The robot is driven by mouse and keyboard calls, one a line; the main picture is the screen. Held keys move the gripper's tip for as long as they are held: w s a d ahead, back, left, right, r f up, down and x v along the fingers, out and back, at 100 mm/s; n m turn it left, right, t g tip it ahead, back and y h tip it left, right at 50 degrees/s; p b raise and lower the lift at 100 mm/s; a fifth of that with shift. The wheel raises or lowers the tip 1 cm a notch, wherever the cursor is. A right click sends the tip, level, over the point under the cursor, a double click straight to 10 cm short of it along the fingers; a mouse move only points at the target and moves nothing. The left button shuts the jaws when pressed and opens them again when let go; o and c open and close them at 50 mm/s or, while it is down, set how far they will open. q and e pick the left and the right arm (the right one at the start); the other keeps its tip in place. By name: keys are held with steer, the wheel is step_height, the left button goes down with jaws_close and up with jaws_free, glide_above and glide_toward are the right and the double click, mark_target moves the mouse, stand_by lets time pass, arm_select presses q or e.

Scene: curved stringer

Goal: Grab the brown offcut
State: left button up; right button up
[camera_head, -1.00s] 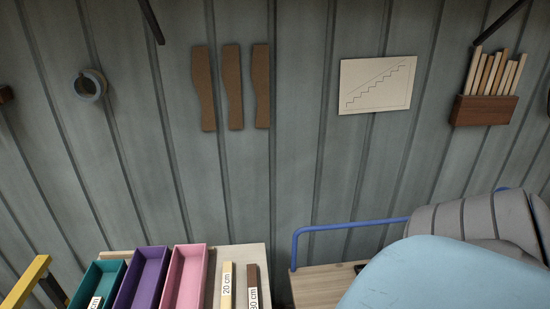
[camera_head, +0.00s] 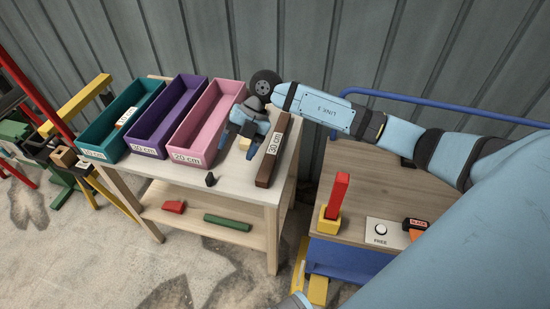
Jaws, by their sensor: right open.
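The brown offcut (camera_head: 272,153), a dark bar with a "30 cm" label, lies near the right edge of the light wooden table (camera_head: 170,178). My right gripper (camera_head: 241,143) hangs over the table just left of it, its fingers pointing down. The gripper is open, with one finger on each side of the pale end of a bar that seems to be the beige offcut (camera_head: 245,143). I cannot tell whether it touches this bar. The gripper hides most of the beige bar. My left gripper is out of view.
Teal (camera_head: 105,149), purple (camera_head: 148,150) and pink (camera_head: 187,156) boxes stand left of the gripper. A small dark piece (camera_head: 211,179) lies at the table's front. A wooden-topped cart (camera_head: 360,193) with a red block (camera_head: 338,196) stands at right.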

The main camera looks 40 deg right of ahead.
steer(key=w+d+r+m+h+b, duration=0.1)
steer(key=w+d+h, duration=0.1)
steer(key=d, duration=0.3)
steer(key=w+d+m+t+h+b, duration=0.1)
steer(key=d+h, duration=0.2)
steer(key=d, duration=0.1)
steer(key=w+d+r+m+h+b, duration=0.1)
steer(key=w+d+h, duration=0.1)
steer(key=d, duration=0.3)
glide_above(275, 143)
steer(key=f, duration=0.7)
steer(key=shift+w+a+f, duration=0.1)
steer(key=shift+w+f, duration=0.1)
steer(key=shift+w, duration=0.05)
steer(key=f, duration=0.2)
steer(key=f+b, duration=0.1)
steer(key=f, duration=0.3)
steer(key=shift+s+f+b, duration=0.2)
steer(key=shift+s+b, duration=0.1)
steer(key=shift+r, duration=0.1)
steer(key=c, duration=1.1)
steer(key=shift+r, duration=0.1)
